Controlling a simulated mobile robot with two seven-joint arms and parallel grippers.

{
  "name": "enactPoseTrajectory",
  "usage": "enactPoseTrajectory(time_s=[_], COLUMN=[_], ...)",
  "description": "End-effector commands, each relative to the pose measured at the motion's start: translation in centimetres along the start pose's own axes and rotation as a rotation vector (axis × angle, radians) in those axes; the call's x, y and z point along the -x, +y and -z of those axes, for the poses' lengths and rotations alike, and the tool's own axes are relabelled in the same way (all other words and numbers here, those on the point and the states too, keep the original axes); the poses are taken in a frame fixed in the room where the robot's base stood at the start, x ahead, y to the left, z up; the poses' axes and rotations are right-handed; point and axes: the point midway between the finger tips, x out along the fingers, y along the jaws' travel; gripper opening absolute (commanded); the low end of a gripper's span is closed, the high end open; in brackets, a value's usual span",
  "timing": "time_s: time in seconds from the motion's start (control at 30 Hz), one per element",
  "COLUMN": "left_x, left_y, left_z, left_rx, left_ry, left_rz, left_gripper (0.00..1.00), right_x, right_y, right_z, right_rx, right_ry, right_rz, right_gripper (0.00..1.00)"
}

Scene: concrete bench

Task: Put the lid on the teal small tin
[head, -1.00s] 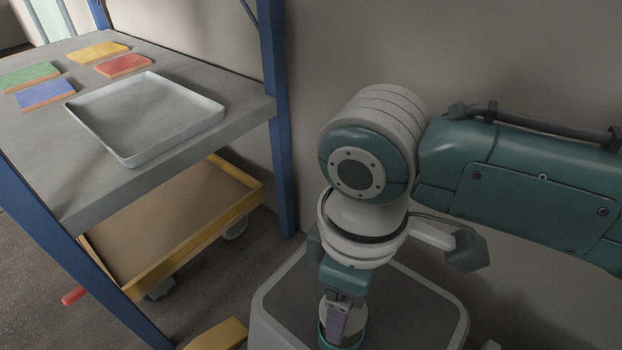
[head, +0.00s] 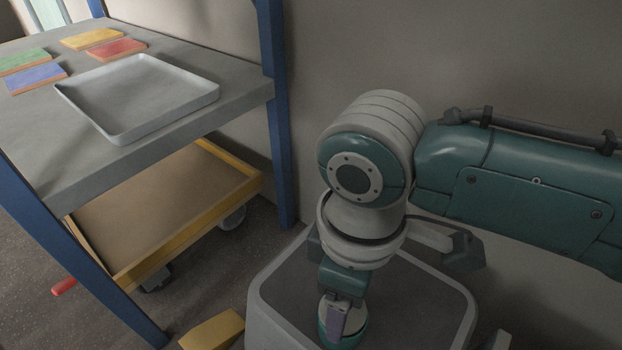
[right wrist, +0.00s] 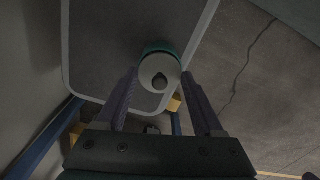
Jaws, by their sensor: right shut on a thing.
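The teal small tin (head: 343,336) shows at the bottom of the head view, below my right gripper (head: 338,318). A pale round lid (head: 357,312) is above the teal. In the right wrist view the lid (right wrist: 159,72) is a pale disc with a dark knob, between the two fingertips of my right gripper (right wrist: 160,78). A teal edge (right wrist: 160,48) shows just beyond it. The gripper is shut on the lid. I cannot tell whether the lid is seated on the tin or only above it. My left gripper is not in view.
A grey bench (head: 235,112) at left holds an empty grey tray (head: 140,92) and several coloured tiles (head: 117,49). A yellow-rimmed cart (head: 165,215) stands beneath it. A blue post (head: 281,130) is left of my right arm. A yellow object (head: 212,330) lies at the bottom.

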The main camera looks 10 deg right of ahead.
Motion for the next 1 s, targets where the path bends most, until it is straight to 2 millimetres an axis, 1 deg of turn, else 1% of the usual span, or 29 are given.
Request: enactPoseTrajectory(time_s=[0.5, 1.0], left_x=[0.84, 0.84], left_y=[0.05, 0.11], left_z=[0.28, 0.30], left_rx=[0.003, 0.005], left_ry=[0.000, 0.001], left_rz=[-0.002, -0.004], left_gripper=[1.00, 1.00], right_x=[0.10, 0.03], right_y=[-0.02, 0.00], right_z=[-0.12, -0.13], right_rx=[0.000, 0.000], right_ry=[0.000, 0.000], right_rz=[0.001, 0.000], right_gripper=[0.17, 0.17])
